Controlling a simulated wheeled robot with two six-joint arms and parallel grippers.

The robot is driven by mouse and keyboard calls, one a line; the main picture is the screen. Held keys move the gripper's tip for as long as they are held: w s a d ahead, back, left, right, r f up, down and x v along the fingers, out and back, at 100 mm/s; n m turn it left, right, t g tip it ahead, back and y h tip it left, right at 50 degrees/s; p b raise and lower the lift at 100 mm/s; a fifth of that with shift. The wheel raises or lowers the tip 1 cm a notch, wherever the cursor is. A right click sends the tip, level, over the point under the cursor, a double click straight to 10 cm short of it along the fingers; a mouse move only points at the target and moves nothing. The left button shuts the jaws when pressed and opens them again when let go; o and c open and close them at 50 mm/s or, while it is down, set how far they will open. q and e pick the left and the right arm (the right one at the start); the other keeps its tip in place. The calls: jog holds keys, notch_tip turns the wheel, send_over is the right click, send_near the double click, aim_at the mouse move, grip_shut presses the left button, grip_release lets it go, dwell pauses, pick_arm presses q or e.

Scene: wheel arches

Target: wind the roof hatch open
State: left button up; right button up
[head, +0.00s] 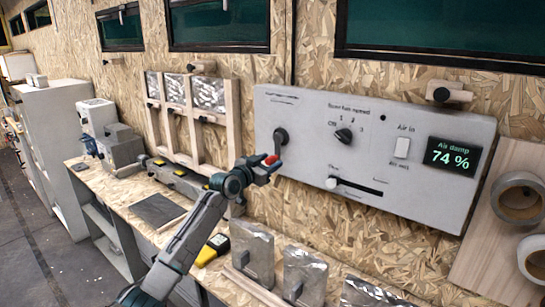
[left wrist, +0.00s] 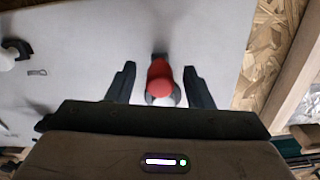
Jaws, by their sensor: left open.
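A pale grey control panel (head: 365,150) is mounted on the chipboard wall. A dark crank (head: 281,136) sits at its left end, hanging downward. A red knob (head: 271,160) shows at my left gripper (head: 264,167), below the crank's hub. In the left wrist view the red knob (left wrist: 160,78) lies between the two dark fingers of my left gripper (left wrist: 160,85). The fingers are open with a gap on each side of the knob. The roof hatch cannot be made out. My right gripper is out of view.
The panel also carries a rotary dial (head: 344,135), a white switch (head: 402,147), a slider (head: 355,187) and a display (head: 452,156) reading 74 %. Below is a workbench (head: 130,195) with foil-wrapped blocks (head: 252,250) and a yellow tool (head: 213,250).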

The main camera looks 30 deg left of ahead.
pick_arm(q)
jog(key=shift+w, duration=0.9)
grip_shut()
